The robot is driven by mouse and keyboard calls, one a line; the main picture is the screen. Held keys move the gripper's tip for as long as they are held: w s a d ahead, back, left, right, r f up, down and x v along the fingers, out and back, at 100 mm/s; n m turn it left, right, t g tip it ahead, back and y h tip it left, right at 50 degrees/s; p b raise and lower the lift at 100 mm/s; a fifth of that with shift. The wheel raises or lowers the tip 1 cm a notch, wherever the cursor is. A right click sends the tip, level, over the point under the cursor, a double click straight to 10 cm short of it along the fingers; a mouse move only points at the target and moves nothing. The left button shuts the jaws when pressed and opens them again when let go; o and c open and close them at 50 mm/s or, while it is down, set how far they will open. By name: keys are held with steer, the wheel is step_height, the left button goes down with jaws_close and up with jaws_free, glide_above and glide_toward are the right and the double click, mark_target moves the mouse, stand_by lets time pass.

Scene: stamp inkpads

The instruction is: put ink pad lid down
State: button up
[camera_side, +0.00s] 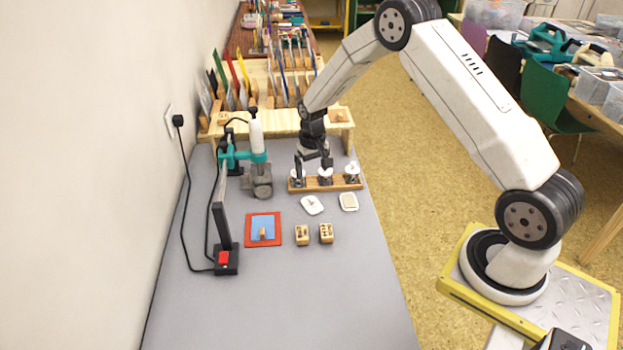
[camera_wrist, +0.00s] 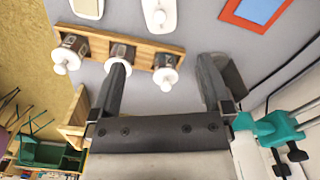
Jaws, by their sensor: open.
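A white rounded piece with a small grip on top, apparently the ink pad lid (camera_side: 312,205), lies on the grey table. It also shows at the top edge of the wrist view (camera_wrist: 160,14), partly cut off. Beside it, apart, lies the open ink pad (camera_side: 348,202), a white tray with a beige surface, also cut off in the wrist view (camera_wrist: 88,8). My gripper (camera_side: 313,163) is open and empty, above the left part of a wooden rack, behind the lid. In the wrist view my gripper's fingers (camera_wrist: 167,70) are spread wide on either side of one white-knobbed piece.
The wooden rack (camera_side: 340,184) holds three white-knobbed pieces. A teal-clamped stand (camera_side: 259,160) is close on the left. A red-framed blue mat (camera_side: 275,220) and two wooden blocks (camera_side: 302,235) lie in front. The front of the table is clear.

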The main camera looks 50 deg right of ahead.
stand_by(0.4)
steer(key=s+a+r+n+t, duration=0.1)
steer(key=s+a+r, duration=0.3)
steer(key=s, duration=0.3)
steer(key=s+a+r+n, duration=0.2)
steer(key=s+a+r, duration=0.2)
steer(key=s, duration=0.3)
steer(key=s+a+r+n+t, duration=0.1)
steer(key=s+a+r, duration=0.3)
steer(key=s, duration=0.3)
steer(key=shift+a+r+n+t, duration=0.3)
steer(key=shift+a+r, duration=0.05)
steer(key=shift+r, duration=0.3)
